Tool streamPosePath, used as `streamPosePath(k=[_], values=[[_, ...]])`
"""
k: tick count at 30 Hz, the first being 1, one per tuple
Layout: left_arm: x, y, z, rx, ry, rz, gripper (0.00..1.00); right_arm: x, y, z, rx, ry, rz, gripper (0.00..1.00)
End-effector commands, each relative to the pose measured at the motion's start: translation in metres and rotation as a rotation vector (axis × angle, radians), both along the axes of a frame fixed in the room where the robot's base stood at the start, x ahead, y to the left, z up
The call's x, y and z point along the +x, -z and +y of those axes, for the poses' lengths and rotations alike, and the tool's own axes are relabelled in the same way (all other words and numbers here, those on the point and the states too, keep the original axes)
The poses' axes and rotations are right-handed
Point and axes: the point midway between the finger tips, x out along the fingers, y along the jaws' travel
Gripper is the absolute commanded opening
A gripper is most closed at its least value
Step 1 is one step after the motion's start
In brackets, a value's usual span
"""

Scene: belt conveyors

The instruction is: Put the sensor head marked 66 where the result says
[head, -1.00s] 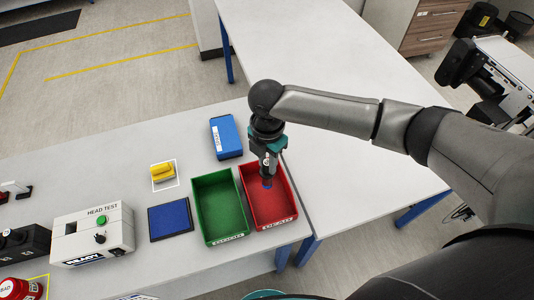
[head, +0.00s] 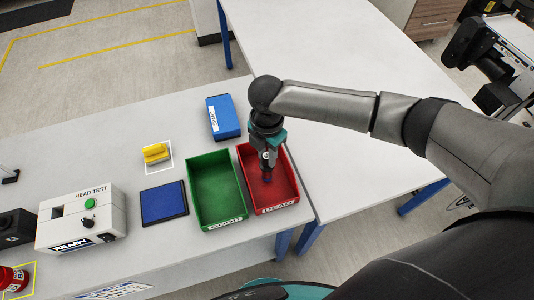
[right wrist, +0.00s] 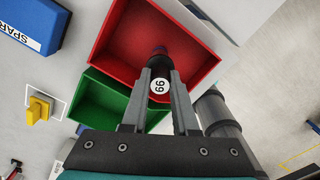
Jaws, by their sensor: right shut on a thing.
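My right gripper (head: 267,168) is shut on the sensor head (right wrist: 159,84), a small dark cylinder with a white round label reading 66 and a dark bluish end. It is held over or just inside the red bin (head: 285,165), whose front label seems to read DEAD. In the right wrist view the red bin (right wrist: 198,38) surrounds its far end; I cannot tell whether it touches the floor. The green bin (head: 204,173), labelled GOOD, stands beside it. The white HEAD TEST box (head: 105,215) shows READY on its display. My left gripper is not in view.
A blue mat (head: 164,203) lies between the test box and green bin. A yellow piece (head: 155,153) sits in a white outlined square. A blue bin (head: 224,117) stands behind the green one. A red button (head: 12,279) is at the left. The adjoining table (head: 310,60) is clear.

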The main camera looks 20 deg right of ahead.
Motion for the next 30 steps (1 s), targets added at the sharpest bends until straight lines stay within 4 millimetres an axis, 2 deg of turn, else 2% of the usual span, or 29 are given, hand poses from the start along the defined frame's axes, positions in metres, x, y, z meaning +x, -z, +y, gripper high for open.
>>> streamPosePath(k=[3,4,12,23,26,30], values=[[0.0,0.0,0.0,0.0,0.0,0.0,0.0,0.0,-0.001,0.0,0.001,0.0,-0.001,0.0],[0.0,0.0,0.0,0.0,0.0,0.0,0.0,0.0,-0.001,0.0,0.001,0.0,-0.001,0.31],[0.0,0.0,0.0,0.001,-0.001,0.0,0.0,0.0,-0.001,0.0,0.001,0.0,-0.001,0.61],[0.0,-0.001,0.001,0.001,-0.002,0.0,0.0,0.001,-0.006,0.0,0.001,0.0,-0.001,0.62],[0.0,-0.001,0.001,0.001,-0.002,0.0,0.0,0.001,-0.019,0.0,0.002,0.0,-0.003,0.62],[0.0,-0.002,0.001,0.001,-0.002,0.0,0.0,0.002,-0.05,0.0,0.002,-0.001,-0.005,0.62]])
